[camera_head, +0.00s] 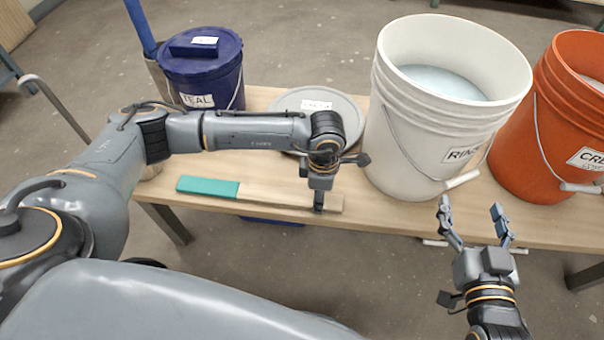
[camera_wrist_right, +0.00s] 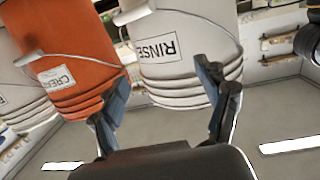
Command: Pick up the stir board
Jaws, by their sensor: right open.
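The stir board (camera_head: 270,203) is a long flat wooden strip with a teal left end, lying along the front of the bench. My left gripper (camera_head: 318,208) points down at the board's plain right end, its fingers seen edge-on. The fingers overlap the board there, and I cannot tell whether they grip it. My right gripper (camera_head: 473,216) is open and empty in front of the bench, away from the board. Its two spread fingers also show in the right wrist view (camera_wrist_right: 165,100).
On the bench (camera_head: 380,212) stand a blue bucket (camera_head: 205,75) labelled TEAL, a white RINSE bucket (camera_head: 410,140) and an orange bucket (camera_head: 530,140). A grey round lid (camera_head: 345,107) lies behind the board. The RINSE bucket is close to the right of my left gripper.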

